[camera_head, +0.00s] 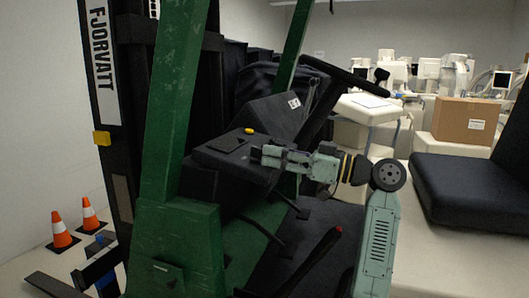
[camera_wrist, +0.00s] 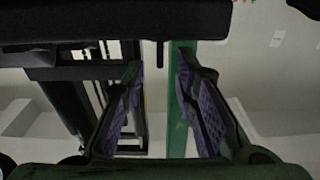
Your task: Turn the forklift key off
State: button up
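The forklift (camera_head: 176,120) has a green frame, a black mast and a dark dashboard (camera_head: 222,146). A small yellow piece (camera_head: 249,130) sits on top of the dashboard; I cannot tell whether it is the key or a button. My gripper (camera_head: 257,155) is at the right side of the dashboard, pointing left. In the wrist view my gripper (camera_wrist: 158,62) has its two purple-padded fingers apart with a gap between them. A thin dark piece (camera_wrist: 160,54) hangs below a black panel (camera_wrist: 110,22) near the fingertips; whether it is the key is unclear.
The steering wheel (camera_head: 334,70) and a lever with a red tip (camera_head: 322,250) are near my arm. The forklift's black seat (camera_head: 455,190) is at the right. Two orange cones (camera_head: 61,231) stand at the left. A cardboard box (camera_head: 465,120) is behind.

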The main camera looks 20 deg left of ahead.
jog(key=d, duration=0.8)
jog(key=shift+d+f, duration=0.2)
jog(key=shift+f, duration=0.25)
jog(key=shift+s, duration=0.15)
